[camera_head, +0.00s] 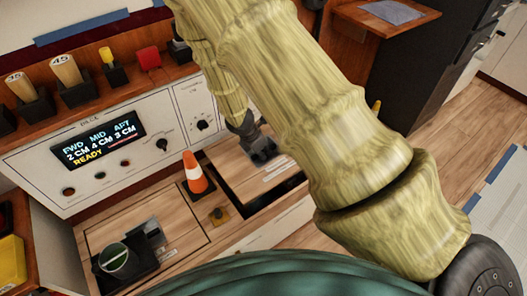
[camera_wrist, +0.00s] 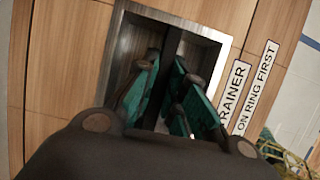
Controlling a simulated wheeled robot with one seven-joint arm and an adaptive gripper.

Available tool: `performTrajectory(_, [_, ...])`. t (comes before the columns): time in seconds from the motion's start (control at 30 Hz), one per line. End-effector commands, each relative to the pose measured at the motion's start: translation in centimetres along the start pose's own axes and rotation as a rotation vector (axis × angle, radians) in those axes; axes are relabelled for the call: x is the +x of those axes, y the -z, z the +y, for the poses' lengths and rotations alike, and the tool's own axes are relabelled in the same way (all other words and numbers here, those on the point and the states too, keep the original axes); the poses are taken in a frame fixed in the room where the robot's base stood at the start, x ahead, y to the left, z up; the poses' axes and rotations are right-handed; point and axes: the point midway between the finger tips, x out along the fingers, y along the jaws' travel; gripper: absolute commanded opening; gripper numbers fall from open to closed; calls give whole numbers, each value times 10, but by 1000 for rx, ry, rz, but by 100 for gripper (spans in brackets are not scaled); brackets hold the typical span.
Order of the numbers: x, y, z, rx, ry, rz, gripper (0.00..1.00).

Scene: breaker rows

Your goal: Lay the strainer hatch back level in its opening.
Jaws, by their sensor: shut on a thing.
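The strainer hatch (camera_head: 228,178) is a wood-grain panel in the middle of the head view, with a white label on top. Its front edge stands above a dark opening (camera_head: 277,198), so it looks raised there; its far edge is partly hidden by my arm. My gripper (camera_head: 263,156) is at the hatch's top. In the wrist view, the hatch (camera_wrist: 70,65) fills much of the picture, with a metal-rimmed recess. My gripper's teal fingers (camera_wrist: 170,98) reach into this recess and are shut on a dark bar (camera_wrist: 171,50), the hatch's pull.
An orange cone (camera_head: 195,173) stands left of the hatch, near a small brass-coloured fitting (camera_head: 218,215). A second wood panel with a dark cup (camera_head: 115,260) lies at lower left. A control panel with a lit display (camera_head: 98,143) stands behind.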

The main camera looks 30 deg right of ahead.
Motion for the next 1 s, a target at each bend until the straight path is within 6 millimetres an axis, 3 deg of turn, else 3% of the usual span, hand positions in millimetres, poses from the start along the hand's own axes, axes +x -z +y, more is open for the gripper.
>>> performTrajectory(0.43, [-4,-2,1,-1,4,4,0])
performTrajectory(1.0, [38,15,0,-1,4,3,0])
